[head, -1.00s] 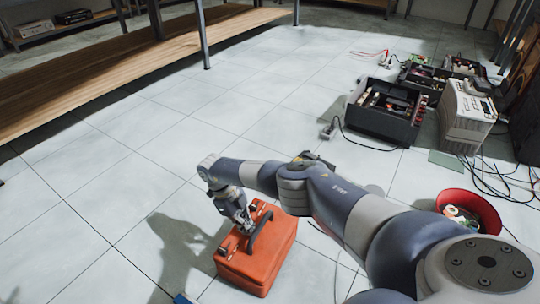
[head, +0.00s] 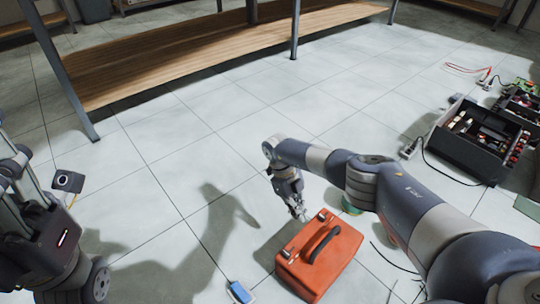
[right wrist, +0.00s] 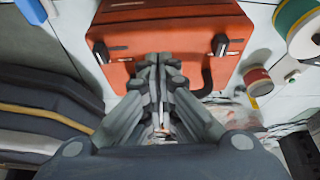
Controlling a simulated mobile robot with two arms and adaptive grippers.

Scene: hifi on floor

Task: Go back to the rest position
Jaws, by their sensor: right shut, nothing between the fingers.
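My right gripper (head: 299,213) is shut and empty, pointing down just off the far left corner of a red toolbox (head: 318,262) with a black handle. The toolbox stands closed on the floor. In the right wrist view my right gripper (right wrist: 160,62) has its fingers together in front of the red toolbox (right wrist: 170,30), whose two dark latches show. I cannot tell from this whether fingers and box touch.
A blue object (head: 240,292) lies left of the toolbox. Open black equipment (head: 480,140) stands at the right. A wooden shelf (head: 180,60) crosses the back.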

